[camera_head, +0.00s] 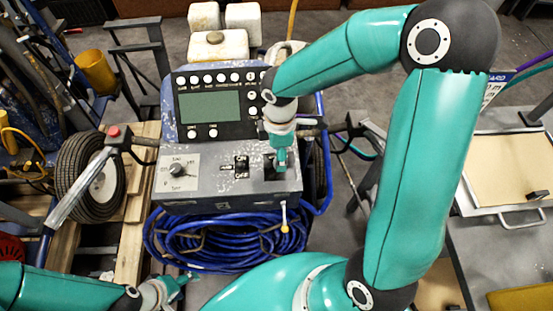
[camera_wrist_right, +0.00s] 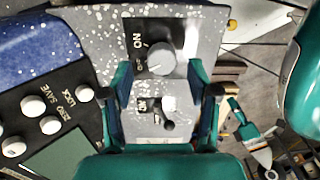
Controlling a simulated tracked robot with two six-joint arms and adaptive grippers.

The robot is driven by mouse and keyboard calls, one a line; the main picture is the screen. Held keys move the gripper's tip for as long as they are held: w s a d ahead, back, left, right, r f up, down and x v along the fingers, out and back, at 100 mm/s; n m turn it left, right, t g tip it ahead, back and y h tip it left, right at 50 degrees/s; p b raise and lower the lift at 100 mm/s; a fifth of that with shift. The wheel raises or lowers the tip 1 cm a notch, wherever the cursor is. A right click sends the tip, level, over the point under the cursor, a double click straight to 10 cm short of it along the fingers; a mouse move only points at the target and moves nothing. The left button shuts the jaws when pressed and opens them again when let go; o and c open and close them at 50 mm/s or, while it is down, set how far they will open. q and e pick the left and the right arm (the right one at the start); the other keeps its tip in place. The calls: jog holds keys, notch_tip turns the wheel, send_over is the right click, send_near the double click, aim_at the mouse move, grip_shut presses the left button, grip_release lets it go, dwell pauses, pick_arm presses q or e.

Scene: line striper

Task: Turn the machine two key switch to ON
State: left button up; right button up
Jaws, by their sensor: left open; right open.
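A grey panel (camera_head: 215,190) sits on the front of the striping machine, below a dark screen. In the right wrist view, a black ON/OFF plate (camera_wrist_right: 134,27) carries a round pale knob (camera_wrist_right: 161,60). My right gripper (camera_head: 279,165) is over the right end of this panel and hides that switch in the head view. In the right wrist view its open fingers (camera_wrist_right: 160,76) stand either side of the knob with gaps; contact is not visible. A smaller switch (camera_wrist_right: 168,123) lies between and below the fingers. My left gripper (camera_head: 186,280) is low at the left, empty.
A dial (camera_head: 178,170) and a black switch (camera_head: 241,166) are on the panel, left of my right gripper. The screen (camera_head: 210,107) has rows of white buttons around it. A coiled blue hose (camera_head: 210,240) hangs below. A handlebar grip (camera_head: 115,140) sticks out left.

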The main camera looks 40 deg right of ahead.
jog(key=shift+f, duration=1.25)
